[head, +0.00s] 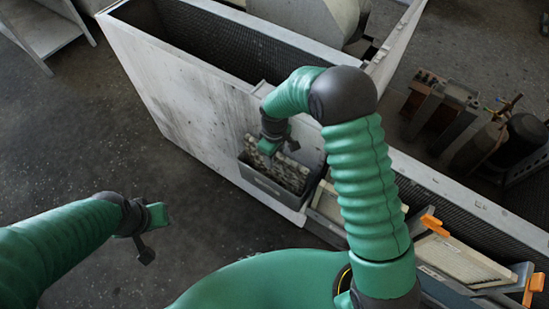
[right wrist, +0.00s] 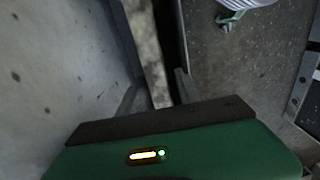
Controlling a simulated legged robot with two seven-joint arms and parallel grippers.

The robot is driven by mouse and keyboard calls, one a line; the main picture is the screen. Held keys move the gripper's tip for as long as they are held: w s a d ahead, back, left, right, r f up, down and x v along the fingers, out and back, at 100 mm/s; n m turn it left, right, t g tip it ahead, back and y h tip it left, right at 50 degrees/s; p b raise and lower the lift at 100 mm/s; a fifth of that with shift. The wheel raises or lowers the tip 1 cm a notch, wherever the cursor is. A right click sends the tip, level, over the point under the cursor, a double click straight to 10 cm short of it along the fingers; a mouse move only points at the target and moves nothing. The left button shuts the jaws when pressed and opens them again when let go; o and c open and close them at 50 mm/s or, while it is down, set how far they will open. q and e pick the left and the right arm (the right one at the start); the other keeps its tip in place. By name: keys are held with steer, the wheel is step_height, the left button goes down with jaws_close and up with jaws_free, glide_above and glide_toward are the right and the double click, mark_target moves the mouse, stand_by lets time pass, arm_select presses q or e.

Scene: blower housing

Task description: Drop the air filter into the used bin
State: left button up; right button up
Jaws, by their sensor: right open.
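A dirty, mottled grey-beige air filter (head: 288,174) stands in a grey bin (head: 272,194) at the side of the white housing; the filter's top sticks up above the bin's front wall. My right gripper (head: 278,148) is open just above the filter's upper left part, and I cannot tell whether it touches it. In the right wrist view the filter (right wrist: 149,55) is a narrow pale strip running away from the open jaws. My left gripper (head: 152,232) is open and empty over the floor at the left.
The white housing (head: 185,85) with its dark open top rises behind the bin. At the lower right is a framed, cleaner-looking filter (head: 455,262) with orange handles (head: 433,224) near it. A metal shelf (head: 45,30) stands at the upper left. The floor at left is clear.

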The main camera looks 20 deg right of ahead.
step_height(320, 180, up, 10)
steer(key=shift+r+p, duration=0.15)
steer(key=shift+p, duration=0.15)
steer(key=shift+s+r, duration=0.1)
steer(key=shift+r, duration=0.2)
steer(key=s+d+r+m+t, duration=0.1)
steer(key=s+m, duration=0.1)
steer(key=s, duration=0.3)
steer(key=s+d+r+m+p, duration=0.1)
steer(key=s+d+r+m, duration=0.1)
steer(key=s, duration=0.3)
steer(key=s+d+r+m+t+p, duration=0.1)
steer(key=s+m, duration=0.2)
steer(key=s, duration=0.3)
steer(key=shift+d+r+m+t, duration=0.15)
steer(key=shift+r+m+t, duration=0.1)
steer(key=shift+m+t, duration=0.05)
